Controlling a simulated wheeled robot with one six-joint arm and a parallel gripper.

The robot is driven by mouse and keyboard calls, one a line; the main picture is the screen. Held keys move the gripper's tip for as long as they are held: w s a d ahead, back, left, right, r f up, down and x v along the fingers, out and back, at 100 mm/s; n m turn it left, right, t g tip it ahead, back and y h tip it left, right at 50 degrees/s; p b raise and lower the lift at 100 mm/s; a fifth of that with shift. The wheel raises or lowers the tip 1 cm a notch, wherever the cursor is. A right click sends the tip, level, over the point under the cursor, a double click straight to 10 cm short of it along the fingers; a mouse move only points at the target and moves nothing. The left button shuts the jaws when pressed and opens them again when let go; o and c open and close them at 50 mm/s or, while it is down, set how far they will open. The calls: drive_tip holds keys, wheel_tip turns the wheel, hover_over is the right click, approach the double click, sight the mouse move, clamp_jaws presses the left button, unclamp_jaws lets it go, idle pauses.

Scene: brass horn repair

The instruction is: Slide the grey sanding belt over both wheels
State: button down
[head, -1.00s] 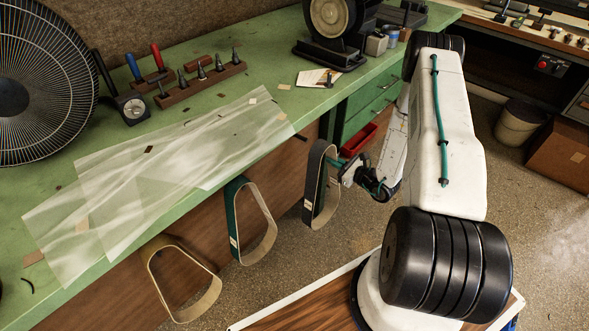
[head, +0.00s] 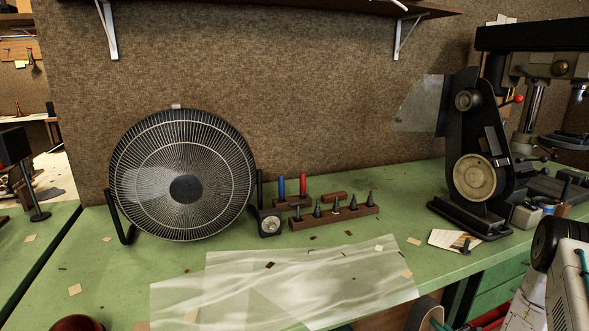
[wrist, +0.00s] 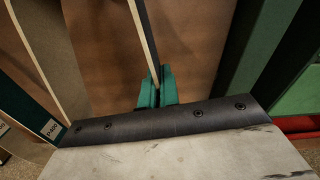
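The belt grinder (head: 483,140) stands at the right of the bench. Its small upper wheel (head: 468,100) and larger lower wheel (head: 474,177) are bare on the side I see. The grey sanding belt (head: 424,312) shows only as the top of a loop at the bench's front edge, cut off by the picture. In the wrist view the belt (wrist: 145,35) is seen edge-on, dark with a pale side, running down between the green fingers. My gripper (wrist: 158,88) is closed on it.
A large fan (head: 185,180) and a wooden rack of pointed tools (head: 335,217) stand on the green bench. A translucent sheet (head: 300,285) lies in front. A card (head: 455,240) lies before the grinder. Another belt (wrist: 45,120) hangs at left in the wrist view.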

drive_tip(key=shift+s, duration=0.1)
drive_tip(key=f+v, duration=0.1)
drive_tip(key=v, duration=0.5)
drive_tip(key=x, duration=0.9)
drive_tip(key=shift+a+r, duration=0.1)
drive_tip(key=shift+w+f, duration=0.2)
drive_tip(key=shift+w, duration=0.05)
